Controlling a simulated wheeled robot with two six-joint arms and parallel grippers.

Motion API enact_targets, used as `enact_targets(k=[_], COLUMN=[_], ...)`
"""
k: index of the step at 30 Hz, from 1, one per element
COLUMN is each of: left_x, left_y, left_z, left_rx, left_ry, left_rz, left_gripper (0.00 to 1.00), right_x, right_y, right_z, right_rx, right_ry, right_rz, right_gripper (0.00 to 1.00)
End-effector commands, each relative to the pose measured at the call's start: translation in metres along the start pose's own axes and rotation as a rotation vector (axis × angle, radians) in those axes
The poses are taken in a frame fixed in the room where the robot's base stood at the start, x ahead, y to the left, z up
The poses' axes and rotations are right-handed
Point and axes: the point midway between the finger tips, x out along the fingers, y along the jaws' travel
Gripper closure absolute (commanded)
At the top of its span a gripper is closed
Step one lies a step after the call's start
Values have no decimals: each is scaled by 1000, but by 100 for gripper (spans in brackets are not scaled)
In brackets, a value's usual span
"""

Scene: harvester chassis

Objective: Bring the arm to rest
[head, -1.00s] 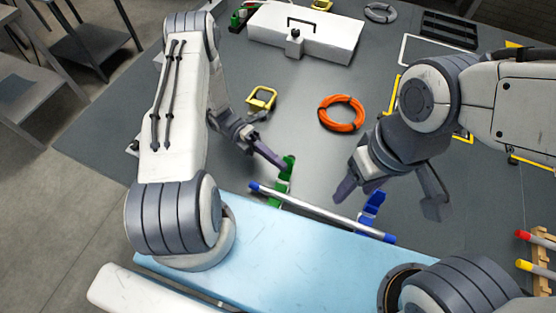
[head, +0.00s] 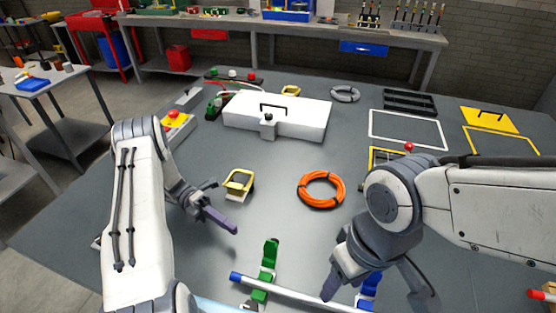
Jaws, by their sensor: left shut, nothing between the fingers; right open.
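My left arm comes in from the left, and its gripper (head: 218,217) is shut and empty above the grey deck. It is above and left of the green clamp in the picture, apart from it. My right gripper (head: 378,290) is open, with its fingers spread near the blue clamp (head: 368,292). A silver rod (head: 300,297) with blue ends lies across the green clamp (head: 268,262) and the blue clamp. The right gripper's near finger overlaps the rod in the picture; I cannot tell whether they touch.
An orange cable coil (head: 321,189) and a yellow-handled block (head: 239,184) lie on the deck. A white case (head: 277,118) sits further back, with a grey ring (head: 345,94) beyond. A yellow-outlined tray (head: 385,155) is behind my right arm. Workbenches line the back.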

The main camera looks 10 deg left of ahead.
Motion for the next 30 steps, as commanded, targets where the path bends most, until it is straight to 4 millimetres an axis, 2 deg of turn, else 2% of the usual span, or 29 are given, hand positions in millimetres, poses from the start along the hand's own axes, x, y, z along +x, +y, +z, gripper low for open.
enact_targets(k=[5, 8, 11, 16, 21, 26, 30], left_x=[3, 16, 42, 94, 140, 175, 199], left_y=[-4, -16, -36, -71, -100, -122, -135], left_z=[2, 9, 16, 17, 2, -20, -42], left_rx=[19, 104, 274, 672, 1108, 1541, 1911], left_ry=[18, 91, 235, 576, 965, 1365, 1721], left_rz=[17, 82, 189, 342, 393, 336, 198], left_gripper=[100, 100, 100, 100, 100, 100, 100], right_x=[-1, -1, -1, 0, 0, 0, 0], right_y=[0, 0, 0, 0, 0, 0, 0], right_z=[0, 0, 0, 0, 0, 0, 0], right_rx=[0, 0, 0, 0, 0, 0, 0], right_ry=[0, 0, 0, 0, 0, 0, 0], right_rz=[0, 0, 0, 0, 0, 0, 0], right_gripper=[42, 42, 42, 42, 42, 42, 42])
